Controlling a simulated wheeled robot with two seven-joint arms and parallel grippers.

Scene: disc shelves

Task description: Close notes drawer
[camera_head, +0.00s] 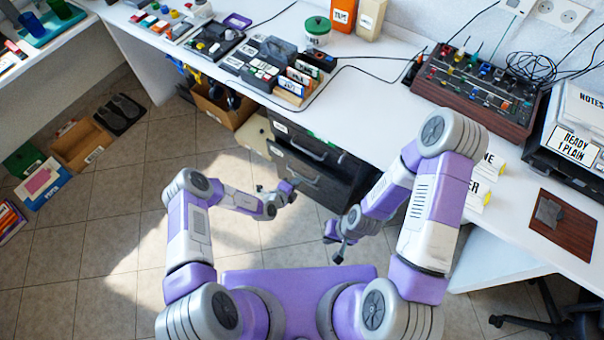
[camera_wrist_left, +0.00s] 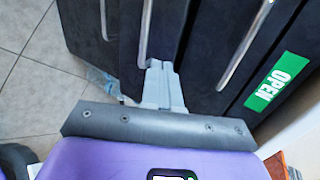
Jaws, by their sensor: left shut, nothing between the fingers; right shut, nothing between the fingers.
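A dark drawer unit (camera_head: 330,183) with metal bar handles stands under the white desk. I read no notes label on any drawer front, and cannot tell how far each stands out. My left gripper (camera_head: 289,186) is shut and empty, close to the fronts. In the left wrist view its fingertips (camera_wrist_left: 160,66) are at a front near a handle; contact is unclear. My right gripper (camera_head: 336,251) is shut and empty, lower and to the right, away from the drawers.
The white desk (camera_head: 375,100) overhangs the drawers. A box marked NOTES (camera_head: 588,100) stands at the desk's right, above a READY 1 PLAIN sign (camera_head: 574,146). A cardboard box (camera_head: 222,104) stands on the floor left of the drawers. The tiled floor (camera_head: 120,190) at left is partly clear.

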